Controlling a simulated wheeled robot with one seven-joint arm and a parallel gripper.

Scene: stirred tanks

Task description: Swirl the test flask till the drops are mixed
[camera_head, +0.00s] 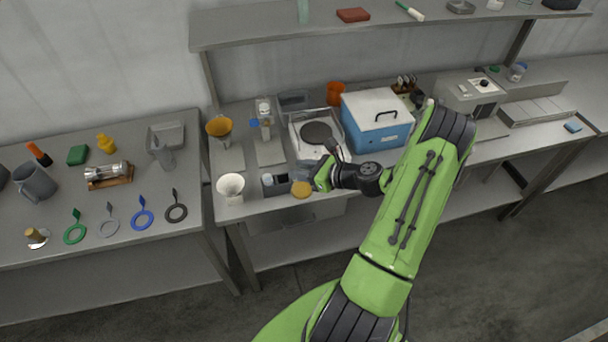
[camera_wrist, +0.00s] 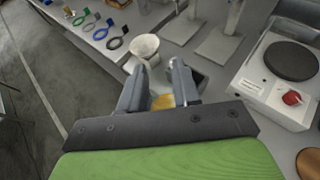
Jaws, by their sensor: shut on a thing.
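My gripper (camera_head: 304,181) is at the front edge of the middle bench, beside a small dark tray (camera_head: 275,187). In the wrist view its two grey fingers (camera_wrist: 161,95) are closed on an amber, round-looking thing, which I take to be the test flask (camera_wrist: 163,102). The flask's amber part also shows in the head view (camera_head: 302,190), just below the fingers. The fingers hide much of the flask, and its neck is not clear. I cannot tell whether the drops in it are mixed, or whether it touches the bench.
A white cup or funnel (camera_head: 230,187) stands left of the gripper, near the edge. A hot plate (camera_head: 316,132) with a red knob (camera_wrist: 291,98) is behind. A blue box (camera_head: 375,125) stands behind right. Coloured rings (camera_head: 142,219) lie on the left bench. The floor in front is open.

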